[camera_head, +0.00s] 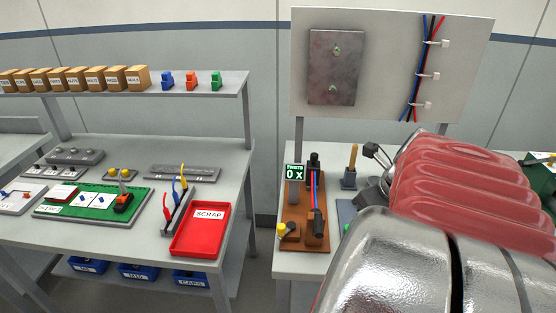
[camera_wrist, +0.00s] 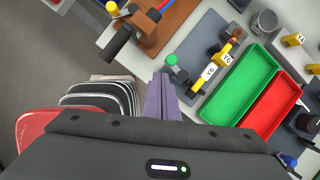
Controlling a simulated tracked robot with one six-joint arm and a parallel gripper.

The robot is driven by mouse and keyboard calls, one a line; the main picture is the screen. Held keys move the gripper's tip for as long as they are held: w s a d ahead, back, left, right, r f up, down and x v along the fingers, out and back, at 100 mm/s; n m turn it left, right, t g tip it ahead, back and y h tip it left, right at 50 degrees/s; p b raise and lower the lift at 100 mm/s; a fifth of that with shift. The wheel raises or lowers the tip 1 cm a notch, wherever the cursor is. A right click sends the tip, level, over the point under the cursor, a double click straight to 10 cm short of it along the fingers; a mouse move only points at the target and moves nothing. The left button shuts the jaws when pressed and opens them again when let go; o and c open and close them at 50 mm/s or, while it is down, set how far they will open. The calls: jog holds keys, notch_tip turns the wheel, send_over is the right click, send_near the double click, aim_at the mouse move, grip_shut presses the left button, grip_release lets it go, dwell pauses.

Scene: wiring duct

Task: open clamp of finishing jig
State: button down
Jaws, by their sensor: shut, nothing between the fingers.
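My gripper (camera_wrist: 160,80) shows in the wrist view as two grey-purple fingers pressed together, empty. Right of the fingertips is a dark grey fixture (camera_wrist: 207,72), which looks like the finishing jig. It has a green-knobbed post (camera_wrist: 171,59) and a black and yellow piece with labels (camera_wrist: 222,59) lying across it. The fingertips are beside this fixture, apart from the knob in the picture. I cannot tell whether its clamp is open or shut. In the head view my arm covers most of this area.
In the wrist view, a green tray (camera_wrist: 243,84) and a red tray (camera_wrist: 270,106) lie to the right. A wooden-handled tool (camera_head: 352,157) stands upright behind.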

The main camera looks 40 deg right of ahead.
jog(key=v, duration=0.5)
